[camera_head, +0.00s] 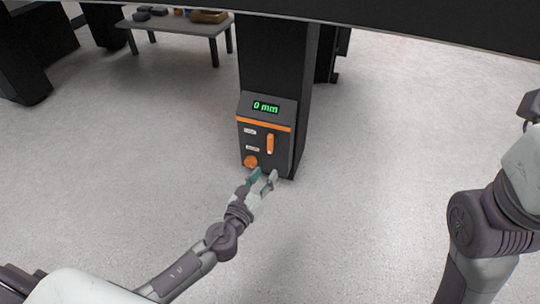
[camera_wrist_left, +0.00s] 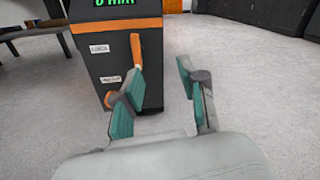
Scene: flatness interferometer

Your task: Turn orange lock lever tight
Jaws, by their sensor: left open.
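The orange lock lever (camera_head: 270,143) stands upright on the front of a dark control box (camera_head: 283,160), right of two small white labels. It also shows in the left wrist view (camera_wrist_left: 136,50), partly behind a finger at its lower end. A round orange knob (camera_head: 250,161) sits at the box's lower left. My left gripper (camera_head: 263,177) is open and empty, low in front of the box, below the lever. In the left wrist view its teal-padded fingers (camera_wrist_left: 160,92) are spread apart. My right arm shows at the right edge, but its fingers cannot be made out.
The box has a green "0 mm" display (camera_head: 265,107) and an orange stripe. It is mounted on a black column (camera_head: 300,60) under a dark beam. A grey table (camera_head: 175,26) with small items stands at the back left. The floor around is clear.

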